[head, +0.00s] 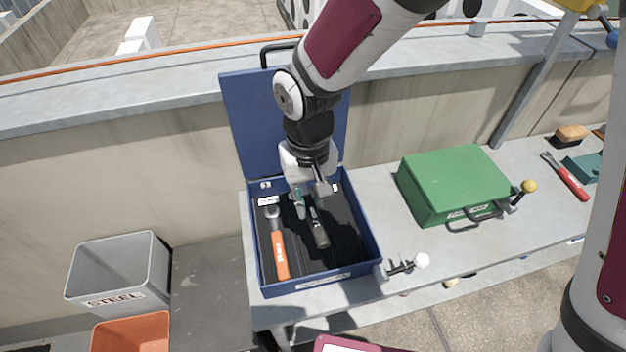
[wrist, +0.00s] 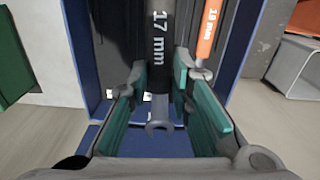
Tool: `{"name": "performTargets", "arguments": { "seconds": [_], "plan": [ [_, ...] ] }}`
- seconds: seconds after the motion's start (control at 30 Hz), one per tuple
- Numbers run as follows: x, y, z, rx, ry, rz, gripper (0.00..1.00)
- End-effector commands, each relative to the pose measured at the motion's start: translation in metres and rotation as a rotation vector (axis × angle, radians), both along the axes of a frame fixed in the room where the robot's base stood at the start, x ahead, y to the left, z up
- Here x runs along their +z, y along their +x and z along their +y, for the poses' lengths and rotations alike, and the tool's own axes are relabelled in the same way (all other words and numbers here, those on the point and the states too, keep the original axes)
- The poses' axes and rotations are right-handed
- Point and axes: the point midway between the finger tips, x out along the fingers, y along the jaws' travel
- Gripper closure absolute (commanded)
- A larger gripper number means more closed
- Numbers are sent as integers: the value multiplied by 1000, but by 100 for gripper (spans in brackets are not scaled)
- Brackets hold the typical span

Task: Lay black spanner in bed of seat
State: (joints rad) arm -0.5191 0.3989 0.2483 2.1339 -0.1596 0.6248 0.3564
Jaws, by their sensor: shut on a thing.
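The black spanner (head: 319,233), marked 17 mm, is between the green-padded fingers of my gripper (head: 309,196). The seat's bed is mostly hidden or lost in dark shadow under the spanner and gripper. An orange spanner (head: 279,250), marked 19 mm, lies in the insert on the left.
The case's raised lid (head: 250,125) stands behind my gripper. A closed green case (head: 455,183) is to the right on the grey bench. A small clamp-like fitting (head: 402,267) is at the blue case's front right. A grey STEEL bin (head: 122,272) and orange bin (head: 130,334) stand left.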

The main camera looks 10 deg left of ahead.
Motion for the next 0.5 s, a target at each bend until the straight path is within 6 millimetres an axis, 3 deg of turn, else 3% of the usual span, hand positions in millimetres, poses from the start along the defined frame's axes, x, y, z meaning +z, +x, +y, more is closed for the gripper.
{"name": "performTargets", "arguments": {
  "seconds": [0.5],
  "plan": [
    [-40,1,0,1,-1,2,100]
  ]
}}
